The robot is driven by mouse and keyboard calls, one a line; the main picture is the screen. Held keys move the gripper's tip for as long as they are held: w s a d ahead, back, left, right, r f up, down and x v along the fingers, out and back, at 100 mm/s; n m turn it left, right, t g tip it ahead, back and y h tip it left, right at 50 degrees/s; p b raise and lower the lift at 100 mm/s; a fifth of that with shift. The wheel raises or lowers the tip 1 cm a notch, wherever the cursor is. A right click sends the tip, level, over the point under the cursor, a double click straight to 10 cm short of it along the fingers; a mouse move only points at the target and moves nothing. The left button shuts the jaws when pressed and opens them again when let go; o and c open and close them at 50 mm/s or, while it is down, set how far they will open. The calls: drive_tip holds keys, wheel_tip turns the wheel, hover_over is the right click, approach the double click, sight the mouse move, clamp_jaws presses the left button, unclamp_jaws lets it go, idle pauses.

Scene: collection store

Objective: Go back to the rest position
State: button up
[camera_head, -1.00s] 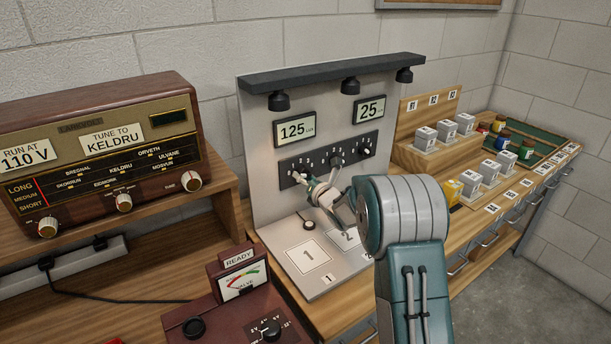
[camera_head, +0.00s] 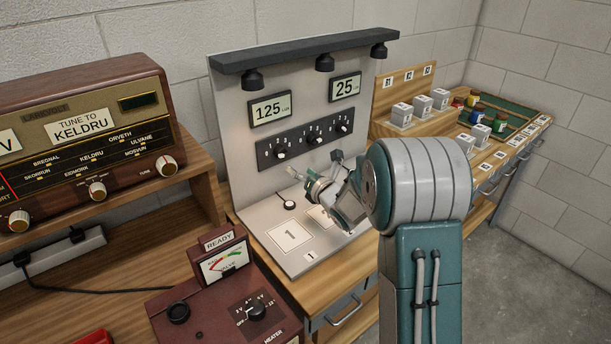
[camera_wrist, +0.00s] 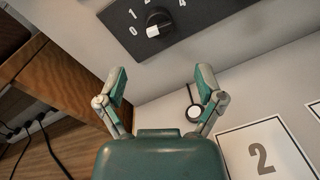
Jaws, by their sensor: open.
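My gripper (camera_head: 323,177) is open and empty in front of the grey light stand (camera_head: 228,150), over its base. In the wrist view my gripper (camera_wrist: 160,88) shows two separate fingers with nothing between them. A knob panel (camera_head: 305,138) with three dials is on the stand's back plate, above and behind the gripper. The wrist view shows one dial (camera_wrist: 157,22) beyond the fingertips, apart from them. My arm hides part of the base and the card marked 2.
A wooden radio (camera_head: 85,140) stands on a shelf at left. A dark red valve tester (camera_head: 225,300) sits in front of the stand. To the right, a bench holds white boxes (camera_head: 422,106), jars (camera_head: 472,98) and a green tray (camera_head: 520,115). Floor (camera_head: 530,260) is clear at right.

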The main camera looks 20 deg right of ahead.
drive_tip(key=v, duration=0.2)
drive_tip(key=shift+s, duration=0.3)
